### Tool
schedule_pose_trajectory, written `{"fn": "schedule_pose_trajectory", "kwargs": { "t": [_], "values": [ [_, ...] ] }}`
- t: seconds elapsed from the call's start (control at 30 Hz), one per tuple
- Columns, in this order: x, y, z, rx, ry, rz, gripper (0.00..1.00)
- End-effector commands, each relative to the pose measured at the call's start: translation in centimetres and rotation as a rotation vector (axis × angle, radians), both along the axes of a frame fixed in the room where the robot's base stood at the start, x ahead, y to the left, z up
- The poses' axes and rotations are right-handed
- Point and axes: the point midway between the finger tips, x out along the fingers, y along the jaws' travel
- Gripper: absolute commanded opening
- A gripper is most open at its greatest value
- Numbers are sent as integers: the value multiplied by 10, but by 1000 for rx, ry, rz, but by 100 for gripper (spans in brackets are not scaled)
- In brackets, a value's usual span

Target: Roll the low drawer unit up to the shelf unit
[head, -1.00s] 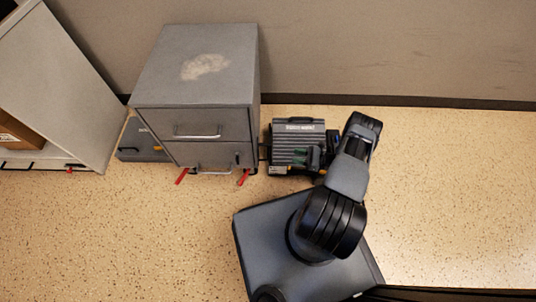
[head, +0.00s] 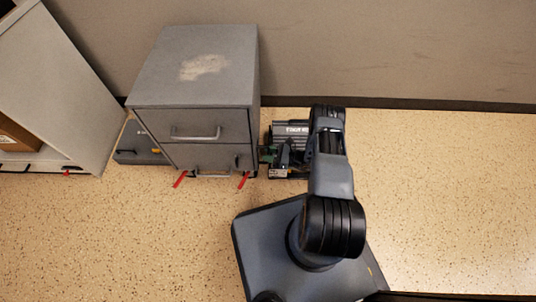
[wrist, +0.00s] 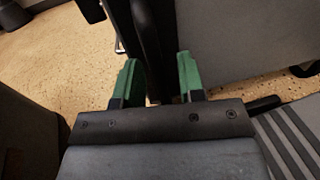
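The low drawer unit (head: 205,88) is a grey two-drawer cabinet with a pale patch on top and red levers at its base. It stands near the wall, right of the shelf unit (head: 62,75), with a floor gap between them. My gripper (head: 268,156) is low at the drawer unit's right side. In the wrist view its green fingers (wrist: 157,78) are apart. A dark upright bar (wrist: 147,45) shows between and beyond them, beside a grey panel; whether the fingers touch the bar is unclear.
A dark grey case (head: 138,143) lies on the floor in the gap between drawer unit and shelf unit. A ribbed grey case (head: 284,130) stands right of the drawer unit, partly hidden by my arm. The wall runs close behind. Floor to the front left and far right is clear.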

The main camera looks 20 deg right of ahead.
Motion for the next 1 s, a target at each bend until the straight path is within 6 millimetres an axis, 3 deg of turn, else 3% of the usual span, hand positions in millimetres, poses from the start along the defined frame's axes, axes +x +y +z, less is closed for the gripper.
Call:
{"fn": "schedule_pose_trajectory", "kwargs": {
  "t": [0.3, 0.67, 1.0],
  "values": [
    [1, 1, 0, 0, 0, 0, 35],
    [0, 1, 0, 0, 0, 0, 1],
    [0, 1, 0, 0, 0, 0, 0]
  ]
}}
